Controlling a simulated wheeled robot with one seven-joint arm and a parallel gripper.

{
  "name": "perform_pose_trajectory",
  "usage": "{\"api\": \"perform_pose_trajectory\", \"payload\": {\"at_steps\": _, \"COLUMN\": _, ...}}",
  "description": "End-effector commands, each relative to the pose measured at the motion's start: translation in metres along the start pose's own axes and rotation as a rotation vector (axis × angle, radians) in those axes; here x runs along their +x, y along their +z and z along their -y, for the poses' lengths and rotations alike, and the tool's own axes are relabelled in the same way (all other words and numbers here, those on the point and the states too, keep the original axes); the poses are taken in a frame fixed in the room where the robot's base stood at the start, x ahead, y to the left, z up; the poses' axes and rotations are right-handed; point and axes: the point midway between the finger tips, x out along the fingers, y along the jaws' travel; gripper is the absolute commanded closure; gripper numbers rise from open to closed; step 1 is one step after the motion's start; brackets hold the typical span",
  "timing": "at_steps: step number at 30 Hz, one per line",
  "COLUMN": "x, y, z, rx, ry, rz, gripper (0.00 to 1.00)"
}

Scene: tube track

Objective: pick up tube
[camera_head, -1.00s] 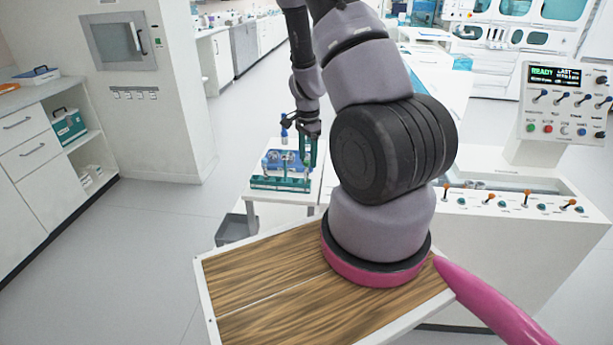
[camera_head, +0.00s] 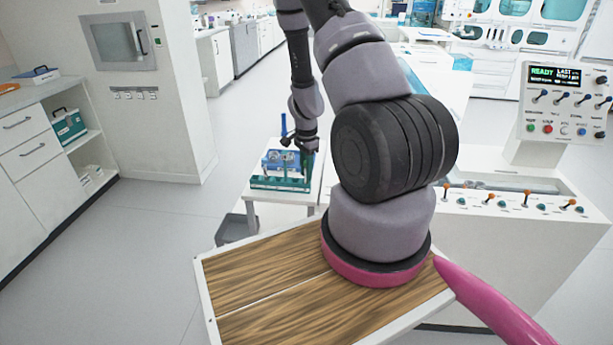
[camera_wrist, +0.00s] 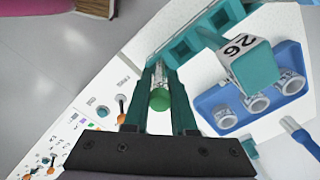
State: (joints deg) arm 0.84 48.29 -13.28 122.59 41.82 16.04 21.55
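A clear glass tube with a green cap (camera_wrist: 160,99) shows in the wrist view, upright in a slot of a teal rack (camera_wrist: 181,48). My gripper (camera_wrist: 160,72) has its two teal fingers close together, one on each side of this tube, with no clear gap between them and it. The fingers look shut on it. In the head view my gripper (camera_head: 307,170) is low at the right part of the teal rack (camera_head: 278,184) on a small white table. The tube is too small to tell there.
A teal block marked 26 (camera_wrist: 254,68) and a blue-handled tool (camera_wrist: 300,136) are near. A white control console (camera_head: 500,250) with switches stands to the right. A grey bin (camera_head: 236,229) is below the table.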

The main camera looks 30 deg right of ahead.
Motion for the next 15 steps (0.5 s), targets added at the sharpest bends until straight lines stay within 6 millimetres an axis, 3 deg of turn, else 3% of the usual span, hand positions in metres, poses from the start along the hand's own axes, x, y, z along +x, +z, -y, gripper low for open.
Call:
{"api": "perform_pose_trajectory", "payload": {"at_steps": 8, "x": -0.003, "y": 0.0, "z": 0.0, "rx": 0.0, "ry": -0.001, "rz": 0.0, "gripper": 1.0}}
{"api": "perform_pose_trajectory", "payload": {"at_steps": 15, "x": -0.04, "y": 0.001, "z": 0.002, "rx": -0.003, "ry": -0.004, "rz": -0.002, "gripper": 1.0}}
